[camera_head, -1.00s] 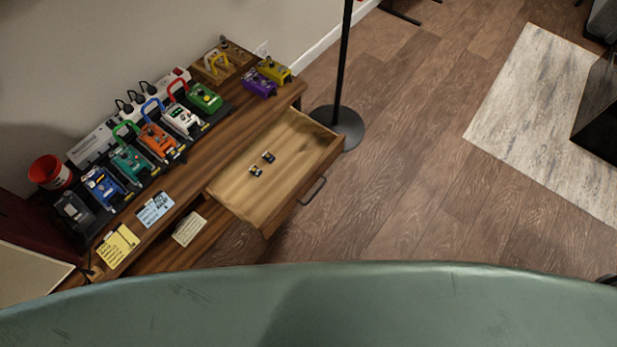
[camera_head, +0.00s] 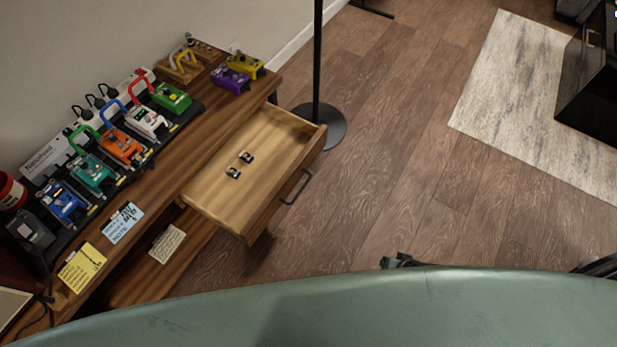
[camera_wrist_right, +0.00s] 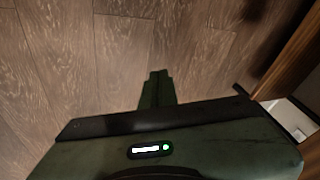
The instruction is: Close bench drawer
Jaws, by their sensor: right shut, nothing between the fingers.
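The bench drawer (camera_head: 262,172) is pulled out from the wooden bench (camera_head: 175,165), its open tray showing two small dark parts (camera_head: 240,165). Its front carries a dark bar handle (camera_head: 297,187) facing the floor at the right. My right gripper (camera_wrist_right: 158,76) is shut and empty in the right wrist view, over bare floor. A brown wooden surface stands at that view's right edge; I cannot tell which part it is. A small dark green part (camera_head: 400,261) peeks over my body's edge in the head view, apart from the drawer. My left gripper is not identifiable in these frames.
Several colored pedals (camera_head: 120,147) and a red cup (camera_head: 10,190) stand on the bench. Notes (camera_head: 82,267) lie along its front edge. A black pole on a round base (camera_head: 320,127) stands close behind the drawer. The floor (camera_head: 400,170) right of the drawer is clear.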

